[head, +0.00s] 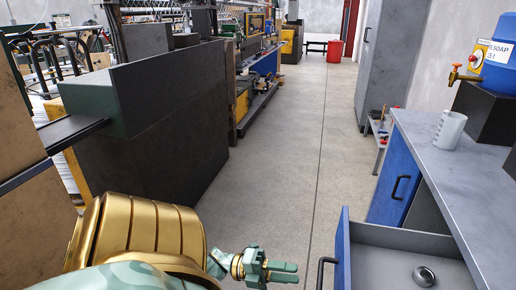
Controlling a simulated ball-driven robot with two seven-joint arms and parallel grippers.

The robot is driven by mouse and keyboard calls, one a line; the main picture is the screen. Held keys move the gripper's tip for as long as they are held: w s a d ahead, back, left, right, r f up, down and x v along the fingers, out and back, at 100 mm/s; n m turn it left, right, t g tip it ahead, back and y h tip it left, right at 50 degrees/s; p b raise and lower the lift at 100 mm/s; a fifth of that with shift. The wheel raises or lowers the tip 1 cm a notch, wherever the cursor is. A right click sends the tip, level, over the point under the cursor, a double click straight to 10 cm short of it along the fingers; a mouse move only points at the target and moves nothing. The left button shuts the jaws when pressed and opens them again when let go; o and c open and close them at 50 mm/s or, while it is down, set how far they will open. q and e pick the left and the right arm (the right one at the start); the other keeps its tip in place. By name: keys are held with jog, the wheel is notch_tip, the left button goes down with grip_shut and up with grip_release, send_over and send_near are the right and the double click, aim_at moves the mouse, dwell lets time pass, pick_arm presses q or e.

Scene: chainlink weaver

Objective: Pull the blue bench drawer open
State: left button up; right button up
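The bench drawer (343,252) has a blue front with a black bar handle (322,272). It stands pulled out from the grey bench at the lower right, with its grey inside showing. A small round metal piece (424,275) lies in it. My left gripper (296,273) is at the bottom middle, left of the handle. Its two green fingers point right towards the handle, with a narrow gap between them and nothing held. The fingertips look apart from the handle. My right gripper is out of view.
A blue cupboard door (396,185) is beyond the drawer. A dark partition (150,125) stands at left. The concrete aisle (285,150) is clear.

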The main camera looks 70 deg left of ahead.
pick_arm(q)
jog(key=v, duration=0.8)
jog(key=shift+b, duration=0.3)
